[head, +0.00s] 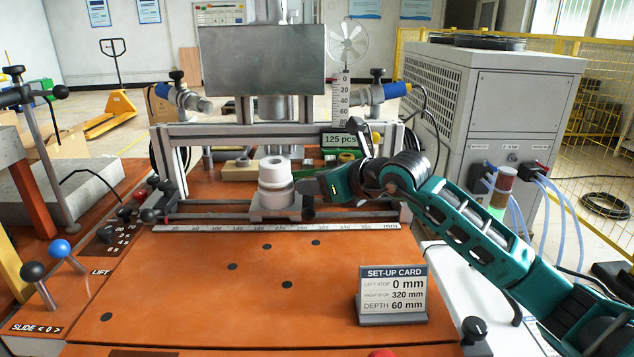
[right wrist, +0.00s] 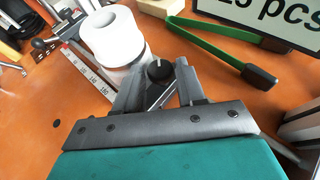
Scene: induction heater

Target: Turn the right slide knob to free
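The black slide knob (right wrist: 158,70) has a white line on its top and shows between my right gripper's fingertips in the right wrist view. My right gripper (right wrist: 159,74) is open, with a finger on each side of the knob. A narrow gap seems to show on both sides, and contact cannot be told. The cylinder also shows behind the left finger in the right wrist view (right wrist: 113,37). My left gripper is not in view.
A millimetre ruler (head: 275,227) crosses the orange table (head: 200,290). A set-up card (head: 392,295) stands at the front right. Green-handled tongs (right wrist: 215,35) and a "125 pcs" sign (head: 339,140) are behind the gripper. Slide and lift levers (head: 68,255) are at left.

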